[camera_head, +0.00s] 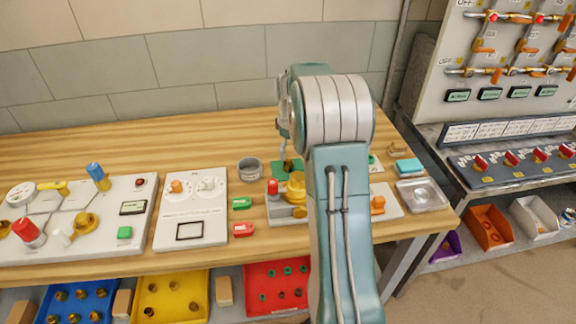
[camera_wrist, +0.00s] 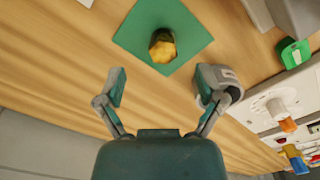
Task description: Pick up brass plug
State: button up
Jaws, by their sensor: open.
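The brass plug (camera_wrist: 162,46) stands on a green square mat (camera_wrist: 135,38) in the wrist view. My gripper (camera_wrist: 163,82) is open and empty, with one finger on each side of the picture below the plug. The plug lies ahead of the fingertips, roughly in line with the middle of the gap, and neither finger touches it. In the head view my gripper (camera_head: 287,140) is over the green mat (camera_head: 278,173), and my arm hides much of that area, so the plug is hard to make out there.
A grey round cup (camera_head: 250,169) stands left of the mat. Control panels (camera_head: 190,210) fill the left. The wooden bench (camera_head: 190,142) is clear at the back.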

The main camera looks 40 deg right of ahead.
aim_at(288, 161)
jog(key=f, duration=0.5)
jog(key=shift+w+a+f, duration=0.2)
jog(key=shift+w+a, duration=0.05)
grip_shut()
